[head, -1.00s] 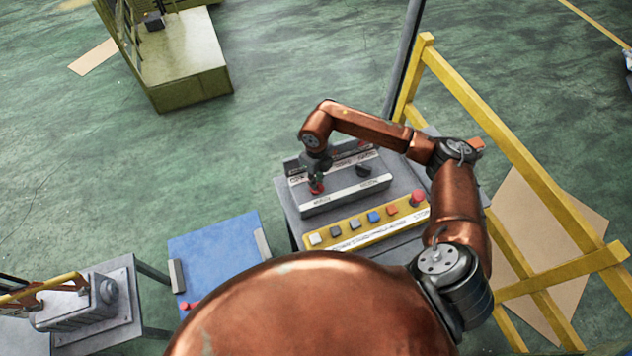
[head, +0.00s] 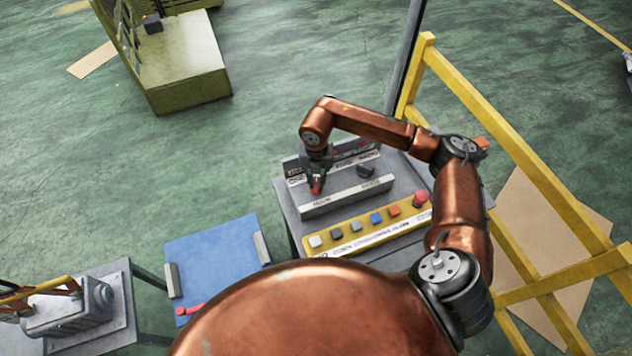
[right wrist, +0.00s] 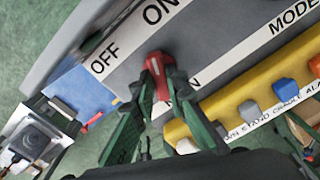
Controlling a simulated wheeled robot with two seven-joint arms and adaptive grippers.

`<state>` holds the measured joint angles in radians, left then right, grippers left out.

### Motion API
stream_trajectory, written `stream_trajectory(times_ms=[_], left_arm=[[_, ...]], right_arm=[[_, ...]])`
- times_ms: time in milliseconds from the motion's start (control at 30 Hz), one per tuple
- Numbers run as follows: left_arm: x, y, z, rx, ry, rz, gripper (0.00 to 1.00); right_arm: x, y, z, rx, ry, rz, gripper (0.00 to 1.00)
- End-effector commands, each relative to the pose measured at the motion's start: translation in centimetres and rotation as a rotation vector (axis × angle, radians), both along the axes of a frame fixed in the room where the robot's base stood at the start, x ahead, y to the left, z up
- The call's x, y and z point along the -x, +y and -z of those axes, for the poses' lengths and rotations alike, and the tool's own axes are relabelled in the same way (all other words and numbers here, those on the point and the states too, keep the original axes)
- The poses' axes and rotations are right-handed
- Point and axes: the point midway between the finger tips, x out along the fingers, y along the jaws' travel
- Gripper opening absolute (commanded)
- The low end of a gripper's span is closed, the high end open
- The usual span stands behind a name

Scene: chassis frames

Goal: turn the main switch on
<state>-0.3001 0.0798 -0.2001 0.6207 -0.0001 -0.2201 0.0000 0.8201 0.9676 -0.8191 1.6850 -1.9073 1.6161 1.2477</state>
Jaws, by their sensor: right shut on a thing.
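The main switch (right wrist: 158,70) is a red handle on a grey panel, with the words OFF and ON beside it in the right wrist view. The label below it is partly hidden by my fingers. My right gripper (right wrist: 163,98) is shut on the red handle, one dark green finger on each side. In the head view the right gripper (head: 316,184) is at the left part of the grey control box (head: 345,190), with a bit of red between its fingers. I cannot tell exactly which word the handle points at. My left gripper is not in view.
A black knob (head: 366,171) sits right of the switch. In front is a yellow strip (head: 350,240) with several coloured buttons and a red mushroom button (head: 421,198). A yellow rail (head: 500,140) stands close on the right. A blue panel (head: 215,258) lies to the left.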

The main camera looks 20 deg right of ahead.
Motion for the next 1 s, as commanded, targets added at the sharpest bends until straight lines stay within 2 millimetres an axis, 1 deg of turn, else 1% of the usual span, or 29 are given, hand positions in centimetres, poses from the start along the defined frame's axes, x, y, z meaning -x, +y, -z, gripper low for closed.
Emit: stream_trajectory(times_ms=[200, 433, 700, 1000], left_arm=[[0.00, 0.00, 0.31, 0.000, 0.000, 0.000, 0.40], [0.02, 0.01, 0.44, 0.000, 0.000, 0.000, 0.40], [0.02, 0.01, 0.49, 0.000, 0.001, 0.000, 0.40], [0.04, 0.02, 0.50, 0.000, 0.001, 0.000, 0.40]], right_arm=[[-0.06, -0.03, -0.02, 0.000, -0.001, 0.168, 0.00], [-0.07, -0.04, -0.05, 0.000, -0.001, 0.293, 0.00], [-0.08, -0.04, -0.07, 0.000, -0.002, 0.360, 0.00], [-0.08, -0.06, -0.07, 0.000, -0.002, 0.370, 0.00]])
